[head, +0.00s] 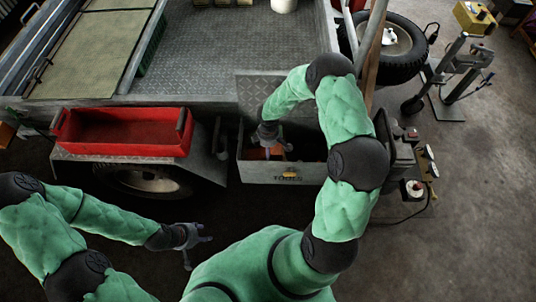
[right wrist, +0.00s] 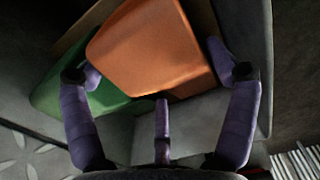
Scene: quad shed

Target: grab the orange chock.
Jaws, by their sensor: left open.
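The orange chock (right wrist: 155,45) fills the top middle of the right wrist view. A bit of the orange chock (head: 275,153) also shows inside the grey box marked TOOLS (head: 262,175) in the head view. My right gripper (head: 268,136) reaches down into that box. In the right wrist view my right gripper (right wrist: 160,72) has spread fingers, one on each side of the chock; whether they press on it I cannot tell. My left gripper (head: 200,238) is open and empty, low over the dark floor, away from the box.
A green object (right wrist: 82,98) lies beside the orange chock in the box. The box lid (head: 253,95) stands up behind it. A red tray (head: 120,133) sits left of the box. Switches and a cable (head: 413,190) are on the right.

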